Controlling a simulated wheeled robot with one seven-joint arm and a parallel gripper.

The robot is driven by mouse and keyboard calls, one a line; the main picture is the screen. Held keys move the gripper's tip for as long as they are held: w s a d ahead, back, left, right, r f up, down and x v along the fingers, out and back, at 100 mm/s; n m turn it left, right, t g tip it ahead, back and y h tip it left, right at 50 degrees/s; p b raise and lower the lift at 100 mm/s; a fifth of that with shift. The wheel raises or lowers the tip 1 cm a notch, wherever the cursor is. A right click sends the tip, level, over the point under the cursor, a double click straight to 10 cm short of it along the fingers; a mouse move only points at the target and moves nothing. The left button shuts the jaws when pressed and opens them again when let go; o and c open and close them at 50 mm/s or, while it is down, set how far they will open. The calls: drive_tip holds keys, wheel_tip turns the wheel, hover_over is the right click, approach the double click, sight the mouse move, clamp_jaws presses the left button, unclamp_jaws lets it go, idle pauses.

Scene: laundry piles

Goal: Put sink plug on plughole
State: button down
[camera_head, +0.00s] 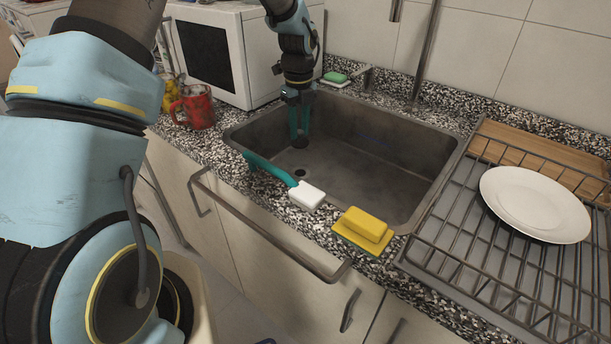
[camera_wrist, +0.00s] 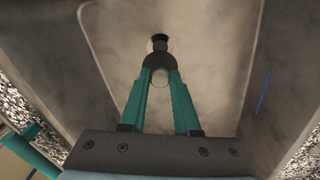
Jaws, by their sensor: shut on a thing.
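My gripper (camera_head: 299,134) reaches down into the grey sink (camera_head: 400,175) at its left end, its teal fingers pointing down. It is shut on a small dark sink plug (camera_head: 300,143), which hangs above the sink floor. The dark round plughole (camera_head: 300,173) is in the floor, just below the plug in the head view. In the wrist view the plug (camera_wrist: 160,60) sits between the fingertips (camera_wrist: 160,74), and the plughole (camera_wrist: 160,38) shows just beyond it, partly hidden. The plug appears apart from the hole.
A teal-handled brush (camera_head: 306,195) and a yellow sponge (camera_head: 364,228) lie along the front edge. A red mug (camera_head: 196,107) and white microwave (camera_head: 240,60) stand left. A rack with a white plate (camera_head: 535,203) is right. Green soap (camera_head: 335,77) sits behind.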

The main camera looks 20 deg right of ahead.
wheel_tip(320, 180, down, 10)
drive_tip(key=p, duration=0.3)
drive_tip(key=shift+f, duration=0.15)
drive_tip(key=shift+f, duration=0.2)
drive_tip(key=c, duration=0.6)
unclamp_jaws()
drive_tip(key=shift+c, duration=0.2)
